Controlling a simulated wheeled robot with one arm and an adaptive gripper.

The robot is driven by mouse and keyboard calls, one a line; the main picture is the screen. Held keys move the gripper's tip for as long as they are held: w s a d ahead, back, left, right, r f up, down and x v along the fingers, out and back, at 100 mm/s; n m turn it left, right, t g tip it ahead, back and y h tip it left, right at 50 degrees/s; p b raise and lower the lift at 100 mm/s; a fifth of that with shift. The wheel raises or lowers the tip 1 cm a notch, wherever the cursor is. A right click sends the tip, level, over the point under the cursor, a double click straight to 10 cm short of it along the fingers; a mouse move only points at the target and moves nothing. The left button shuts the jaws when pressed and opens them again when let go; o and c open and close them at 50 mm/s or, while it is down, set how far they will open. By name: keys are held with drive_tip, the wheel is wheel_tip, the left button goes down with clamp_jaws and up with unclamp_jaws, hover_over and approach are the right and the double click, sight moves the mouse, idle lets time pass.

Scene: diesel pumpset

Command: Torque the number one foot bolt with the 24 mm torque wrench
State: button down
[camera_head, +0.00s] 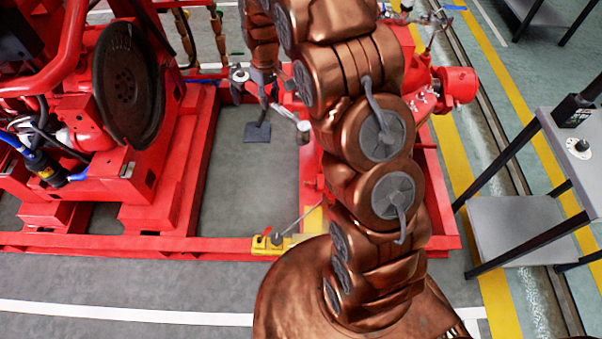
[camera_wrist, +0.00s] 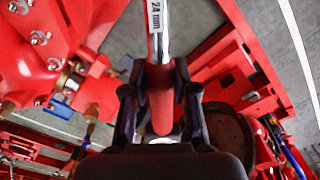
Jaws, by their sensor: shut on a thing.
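The 24 mm torque wrench has a red handle (camera_wrist: 161,100) and a bright shaft with a "24 mm" label. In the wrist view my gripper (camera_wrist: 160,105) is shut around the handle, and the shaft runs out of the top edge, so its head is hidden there. In the head view my gripper (camera_head: 263,82) hangs over the red base frame (camera_head: 200,245), and a pale bar reaches down-right from it to a small grey cylinder. Several bolts (camera_wrist: 54,64) show on red castings at the left of the wrist view. I cannot tell which is the number one foot bolt.
The red engine with a black disc (camera_head: 125,85) stands at the left. A red pump body (camera_head: 455,87) is behind my arm. A grey trolley (camera_head: 525,235) stands at the right. A yellow item (camera_head: 268,244) lies on the front rail. Bare floor shows inside the frame.

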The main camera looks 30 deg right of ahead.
drive_tip(key=w+d+f+n+b, duration=0.1)
drive_tip(key=d+f+n+b, duration=0.2)
drive_tip(key=f+b, duration=0.8)
drive_tip(key=w+d+f+n+b, duration=0.2)
drive_tip(key=d+f+b, duration=0.3)
drive_tip(key=f+b, duration=0.6)
drive_tip(key=w+d+f+n+b, duration=0.1)
drive_tip(key=d+f+n+b, duration=0.2)
drive_tip(key=f+b, duration=0.8)
wheel_tip(320, 180, down, 18)
drive_tip(key=shift+w+d+r+n, duration=0.2)
drive_tip(key=shift+w+d+n, duration=0.2)
drive_tip(key=shift+d, duration=0.2)
drive_tip(key=shift+s+r+p, duration=0.1)
drive_tip(key=shift+r+p, duration=0.05)
drive_tip(key=shift+p, duration=0.15)
drive_tip(key=s+f+n+p, duration=0.1)
drive_tip(key=s+f+n, duration=0.3)
drive_tip(key=s+n, duration=0.5)
drive_tip(key=shift+s+a+f, duration=0.35)
drive_tip(key=shift+s+f, duration=0.05)
drive_tip(key=shift+s, duration=0.5)
drive_tip(key=shift+w+f, duration=0.1)
drive_tip(key=shift+f, duration=0.55)
